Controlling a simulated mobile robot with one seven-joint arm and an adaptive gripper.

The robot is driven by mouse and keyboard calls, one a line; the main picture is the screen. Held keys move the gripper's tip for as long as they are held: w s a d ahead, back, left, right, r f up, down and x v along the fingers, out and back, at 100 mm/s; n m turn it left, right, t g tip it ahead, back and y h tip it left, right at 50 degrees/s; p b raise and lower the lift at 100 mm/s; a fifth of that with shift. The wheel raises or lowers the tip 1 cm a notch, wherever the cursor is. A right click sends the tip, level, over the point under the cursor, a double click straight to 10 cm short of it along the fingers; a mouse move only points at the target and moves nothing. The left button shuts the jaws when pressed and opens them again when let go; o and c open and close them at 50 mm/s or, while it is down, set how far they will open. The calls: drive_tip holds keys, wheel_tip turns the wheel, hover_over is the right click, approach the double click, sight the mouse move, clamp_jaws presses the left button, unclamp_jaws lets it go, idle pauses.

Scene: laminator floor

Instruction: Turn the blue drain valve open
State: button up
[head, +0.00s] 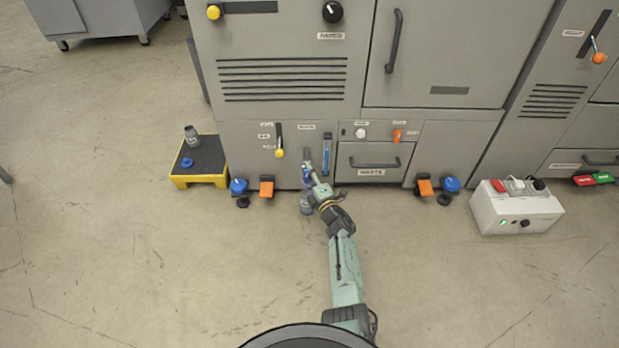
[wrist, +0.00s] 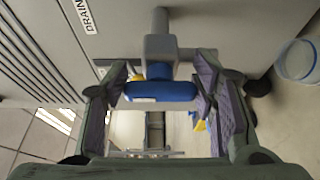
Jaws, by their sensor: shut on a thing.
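The blue drain valve handle (wrist: 160,91) sits on a grey valve body (wrist: 160,48) that comes out of the grey machine panel. In the wrist view the handle lies crosswise between my two fingers, its ends against the pads. My gripper (wrist: 160,88) is shut on it. A "DRAIN" label (wrist: 85,14) shows on the panel beside the valve. In the head view my gripper (head: 312,180) reaches the low front of the machine, and the blue handle (head: 306,173) shows only in part beside it.
A round container (wrist: 296,61) stands on the floor by the valve; it also shows in the head view (head: 306,206). A yellow-handled lever (head: 279,152) and a blue gauge strip (head: 327,160) flank the valve. Orange pedals and blue feet line the base. Open floor lies in front.

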idle(0.4)
drive_tip(key=o, duration=1.2)
drive_tip(key=shift+c, duration=0.2)
